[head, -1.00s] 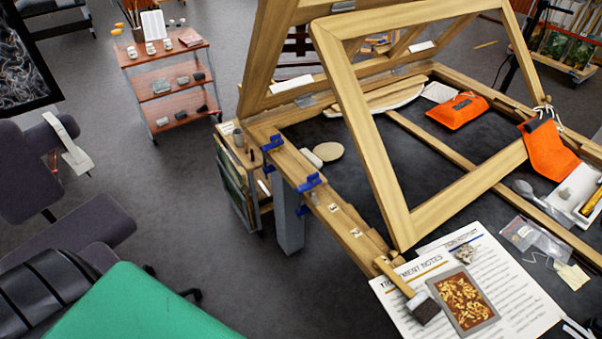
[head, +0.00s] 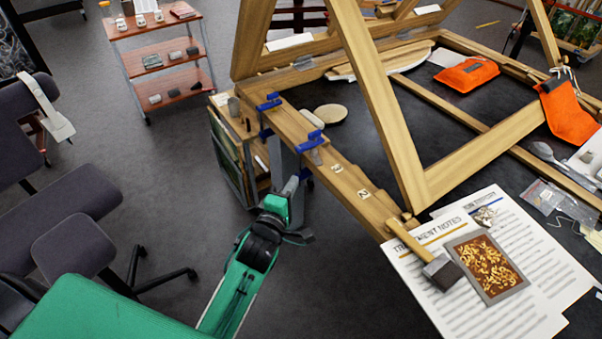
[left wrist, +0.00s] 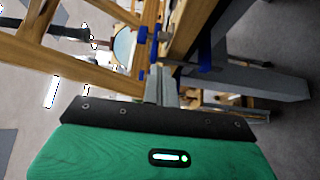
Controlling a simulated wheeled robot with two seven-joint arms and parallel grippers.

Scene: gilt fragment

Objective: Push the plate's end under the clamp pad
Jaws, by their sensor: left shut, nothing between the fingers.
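Two blue clamps sit on the wooden rail at the left of the easel-like frame: a far clamp (head: 268,103) and a near clamp (head: 309,141). Their pads are too small to make out. Small pale plate-like pieces (head: 337,168) lie along the rail near the near clamp; I cannot tell which is the plate or whether an end is under a pad. My left gripper (head: 303,174) is shut and empty, beside and apparently below the rail. In the left wrist view its fingers (left wrist: 160,88) point toward the rail, with a blue clamp (left wrist: 205,50) beyond. My right gripper is not in view.
A large wooden frame (head: 395,125) leans above the dark table. A panel with gold flakes (head: 487,265) and a dark-headed hammer-like tool (head: 440,270) lie on printed sheets (head: 420,262). A side cabinet (head: 235,160) stands behind my gripper.

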